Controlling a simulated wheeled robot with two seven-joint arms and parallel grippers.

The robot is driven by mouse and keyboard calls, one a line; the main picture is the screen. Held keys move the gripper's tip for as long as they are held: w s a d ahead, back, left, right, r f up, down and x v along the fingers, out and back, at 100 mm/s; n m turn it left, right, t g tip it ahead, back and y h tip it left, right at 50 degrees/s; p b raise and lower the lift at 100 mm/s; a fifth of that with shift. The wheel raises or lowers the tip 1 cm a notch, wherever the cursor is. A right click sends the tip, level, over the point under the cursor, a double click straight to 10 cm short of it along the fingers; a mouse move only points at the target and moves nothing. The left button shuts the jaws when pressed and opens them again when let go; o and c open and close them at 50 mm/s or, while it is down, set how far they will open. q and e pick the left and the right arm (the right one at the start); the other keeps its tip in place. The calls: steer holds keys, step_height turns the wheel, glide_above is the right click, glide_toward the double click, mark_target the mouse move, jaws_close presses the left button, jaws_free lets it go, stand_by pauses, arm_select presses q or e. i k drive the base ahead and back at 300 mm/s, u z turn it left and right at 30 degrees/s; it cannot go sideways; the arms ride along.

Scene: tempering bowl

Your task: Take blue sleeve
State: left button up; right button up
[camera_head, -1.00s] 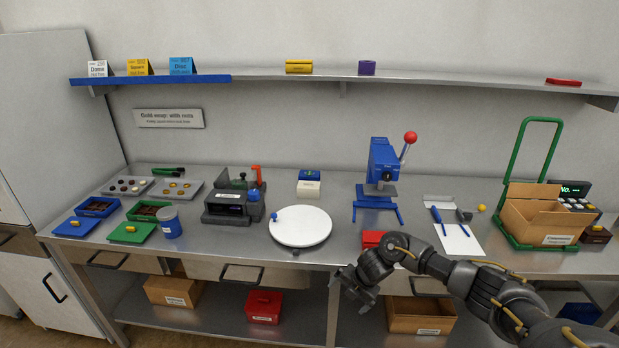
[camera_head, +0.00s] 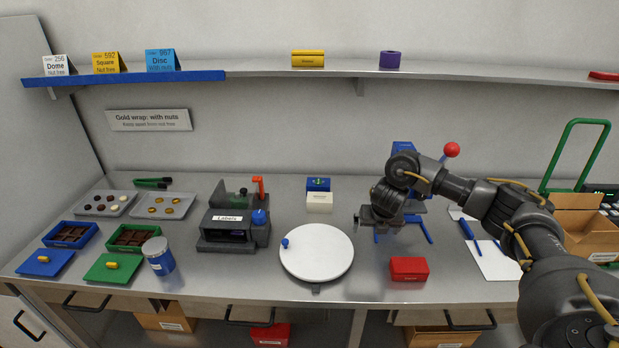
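A small blue box (camera_head: 318,184) with a green mark on top, which may be the blue sleeve, sits at the back middle of the table. A white box (camera_head: 319,201) with a printed label is right in front of it. My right gripper (camera_head: 366,217) is above the table, to the right of and nearer than these boxes, and apart from them. Its fingers point left in front of the blue press, and nothing shows in them; their gap is too small to read. My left gripper is out of view.
A white turntable (camera_head: 317,262) stands in front of the boxes, with a label machine (camera_head: 234,229) to its left. The blue press (camera_head: 403,150) is partly hidden behind my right arm. A red box (camera_head: 409,268) lies near the front edge. The shelf (camera_head: 440,72) runs above.

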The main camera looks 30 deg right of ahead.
mark_target(311, 187)
steer(key=i, duration=1.2)
